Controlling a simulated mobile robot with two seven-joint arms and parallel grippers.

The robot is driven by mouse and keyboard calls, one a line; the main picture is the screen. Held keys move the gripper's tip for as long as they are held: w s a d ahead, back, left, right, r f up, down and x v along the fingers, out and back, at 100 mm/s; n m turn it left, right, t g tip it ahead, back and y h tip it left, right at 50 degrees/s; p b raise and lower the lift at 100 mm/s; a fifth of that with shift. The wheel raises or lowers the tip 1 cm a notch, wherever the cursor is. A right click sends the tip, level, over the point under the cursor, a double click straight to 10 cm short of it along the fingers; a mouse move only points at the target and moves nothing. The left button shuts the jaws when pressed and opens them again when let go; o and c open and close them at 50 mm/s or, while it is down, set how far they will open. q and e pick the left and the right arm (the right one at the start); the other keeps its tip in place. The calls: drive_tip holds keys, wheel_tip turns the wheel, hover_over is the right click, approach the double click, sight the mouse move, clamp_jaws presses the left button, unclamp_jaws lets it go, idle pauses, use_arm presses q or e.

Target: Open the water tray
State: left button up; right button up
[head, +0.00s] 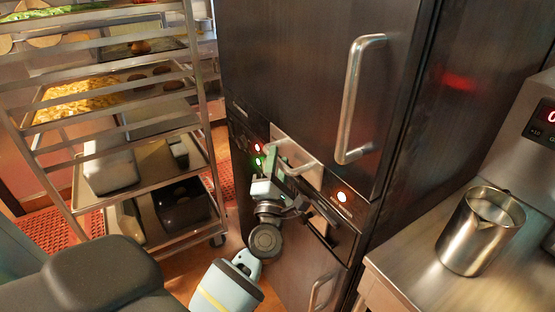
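The tall dark metal cabinet (290,60) has a narrow control band across its middle. In that band a bright metal drawer front with a bar handle (303,166) looks like the water tray. It appears flush with the cabinet, though its lower part is hidden. My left gripper (283,178) is right in front of it, just below and left of the handle. It overlaps the handle's left end in the picture, so I cannot tell whether it touches. The fingertips are too small and hidden to show their opening. My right gripper is not in view.
Lit indicators (342,197) sit on the control band. The upper door has a long vertical handle (357,100); a lower door handle (321,290) shows below. A tray rack (205,110) stands at left. A steel counter (415,272) with a metal pitcher (477,236) is at right.

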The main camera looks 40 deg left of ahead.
use_arm(q)
drive_tip(key=shift+w+a+r, duration=0.1)
drive_tip(key=shift+w+a, duration=0.05)
drive_tip(key=shift+w, duration=0.05)
clamp_jaws()
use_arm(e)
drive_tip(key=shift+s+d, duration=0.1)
